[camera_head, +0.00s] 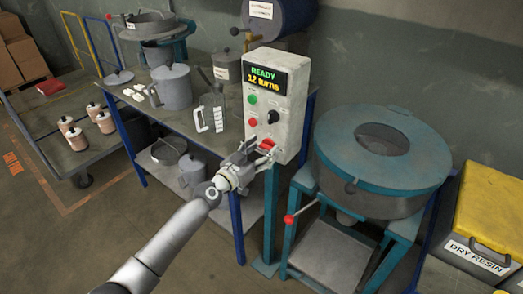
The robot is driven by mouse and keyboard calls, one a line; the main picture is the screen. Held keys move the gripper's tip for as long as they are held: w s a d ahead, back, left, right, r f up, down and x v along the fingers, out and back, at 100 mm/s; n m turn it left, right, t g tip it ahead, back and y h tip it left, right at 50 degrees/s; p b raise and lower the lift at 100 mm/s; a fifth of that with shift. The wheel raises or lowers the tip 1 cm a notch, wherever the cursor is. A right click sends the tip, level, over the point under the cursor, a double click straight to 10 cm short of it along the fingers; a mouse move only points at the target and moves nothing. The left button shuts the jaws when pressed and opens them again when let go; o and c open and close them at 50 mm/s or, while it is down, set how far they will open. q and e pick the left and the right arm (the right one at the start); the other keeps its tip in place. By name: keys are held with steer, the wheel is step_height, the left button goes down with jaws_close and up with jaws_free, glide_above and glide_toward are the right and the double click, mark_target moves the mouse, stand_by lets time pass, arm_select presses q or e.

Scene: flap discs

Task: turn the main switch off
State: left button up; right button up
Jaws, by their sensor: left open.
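A grey control box (280,90) stands on a teal post, its display reading "READY 12 turns". On its face are a green button (252,98), a red button (253,122) and a black knob (273,117). A red switch (267,145) sits low on the box. My left gripper (262,153) is open, with its fingertips close to the red switch. I cannot tell whether they touch it. The gripper hides part of the box's lower edge. My right gripper is not in view.
A teal drum machine (382,155) with a red-knobbed lever (289,219) stands right of the box. A bench (180,117) with jugs and pots is to the left. A yellow-lidded dry resin bin (490,210) is far right. Open floor lies at front left.

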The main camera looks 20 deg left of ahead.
arm_select(q)
steer(key=c, duration=1)
steer(key=shift+n, duration=0.3)
steer(key=n+b, duration=0.1)
steer(key=n, duration=0.2)
steer(key=shift+a+f, duration=0.1)
steer(key=shift+f, duration=0.05)
steer(key=n, duration=0.6)
steer(key=shift+a, duration=0.1)
steer(key=n, duration=0.4)
steer(key=shift+f, duration=0.1)
steer(key=shift+f+n, duration=0.1)
steer(key=shift+n, duration=2)
